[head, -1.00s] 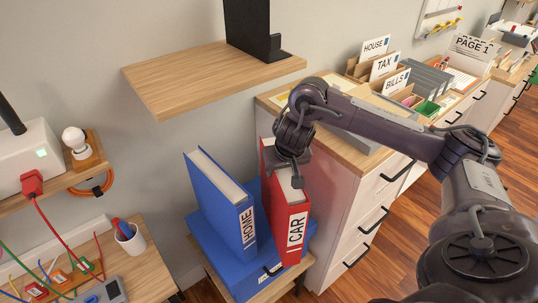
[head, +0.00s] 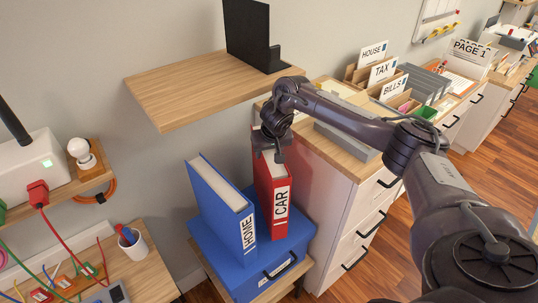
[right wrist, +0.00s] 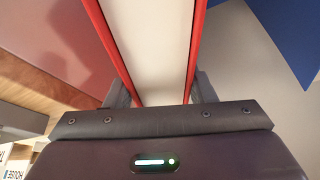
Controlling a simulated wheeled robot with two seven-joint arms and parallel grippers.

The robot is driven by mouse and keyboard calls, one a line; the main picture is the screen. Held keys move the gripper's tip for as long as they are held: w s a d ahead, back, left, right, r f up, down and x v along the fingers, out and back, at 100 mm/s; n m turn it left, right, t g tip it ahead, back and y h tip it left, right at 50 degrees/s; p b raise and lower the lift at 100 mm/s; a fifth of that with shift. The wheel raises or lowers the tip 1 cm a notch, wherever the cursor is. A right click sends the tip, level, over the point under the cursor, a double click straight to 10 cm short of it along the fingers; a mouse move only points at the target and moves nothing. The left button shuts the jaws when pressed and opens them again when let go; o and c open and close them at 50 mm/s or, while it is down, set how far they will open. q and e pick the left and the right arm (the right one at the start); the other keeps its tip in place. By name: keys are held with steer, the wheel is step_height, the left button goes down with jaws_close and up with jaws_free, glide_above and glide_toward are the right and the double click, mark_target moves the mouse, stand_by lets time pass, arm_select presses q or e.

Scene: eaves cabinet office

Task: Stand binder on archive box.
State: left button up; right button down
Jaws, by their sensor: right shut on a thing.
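The red binder (head: 262,192), labelled CAR, is upright at the right side of the blue archive box (head: 228,272). My right gripper (head: 271,152) is shut on its top edge. In the right wrist view the red binder's covers and pale pages (right wrist: 154,45) lie between the two fingers (right wrist: 160,92). The binder's lower end shows against the box top; I cannot tell whether it touches. A blue binder (head: 222,205), labelled HOME, stands on the box to the left, apart from the red one at the front. My left gripper is not in view.
A wooden wall shelf (head: 195,88) with a black bookend (head: 249,38) is above and behind the binders. A white drawer cabinet (head: 340,205) stands close on the right. A desk with a pen cup (head: 133,244) is at the left.

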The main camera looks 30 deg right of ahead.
steer(key=shift+f+p, duration=0.3)
steer(key=shift+f, duration=0.8)
steer(key=c, duration=0.6)
jaws_free()
